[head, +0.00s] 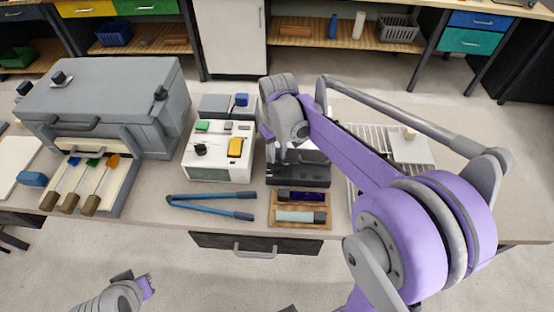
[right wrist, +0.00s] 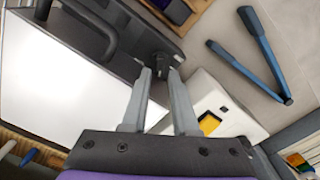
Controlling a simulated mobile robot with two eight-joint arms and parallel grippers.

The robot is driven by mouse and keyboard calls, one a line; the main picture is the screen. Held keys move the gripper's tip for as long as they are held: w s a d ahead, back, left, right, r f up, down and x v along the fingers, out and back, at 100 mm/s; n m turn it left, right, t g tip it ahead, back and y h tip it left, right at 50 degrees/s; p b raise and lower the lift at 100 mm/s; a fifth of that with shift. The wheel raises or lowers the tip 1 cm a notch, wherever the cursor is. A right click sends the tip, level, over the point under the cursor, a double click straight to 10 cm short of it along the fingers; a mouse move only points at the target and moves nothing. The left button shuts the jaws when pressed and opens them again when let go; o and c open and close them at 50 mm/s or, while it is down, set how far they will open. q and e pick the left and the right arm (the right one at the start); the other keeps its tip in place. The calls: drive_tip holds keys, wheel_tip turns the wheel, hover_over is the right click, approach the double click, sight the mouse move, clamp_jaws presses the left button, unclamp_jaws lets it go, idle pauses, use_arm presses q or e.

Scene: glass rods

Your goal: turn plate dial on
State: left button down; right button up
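The plate device (head: 298,175) stands at the middle of the bench, with a dark front and partly hidden behind my right arm. In the right wrist view it shows a broad white plate (right wrist: 60,75), a dark edge and a bar handle. Its dark dial (right wrist: 160,62) sits on the dark front, between my right fingertips; the head view hides it. My right gripper (right wrist: 160,78) is open, one finger on each side of the dial; I cannot tell if they touch it. It also shows in the head view (head: 284,158). My left gripper (head: 146,287) is low at the left, off the bench, its fingers unclear.
A white box (head: 218,155) with a yellow switch and black knob stands just left of the plate device. Blue tongs (head: 212,207) and a wooden tray (head: 300,224) with rods lie in front. A large grey furnace (head: 105,95) stands at left, a rack (head: 375,145) at right.

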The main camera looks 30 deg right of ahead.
sight(277, 163)
drive_tip(key=shift+f, duration=1.65)
clamp_jaws()
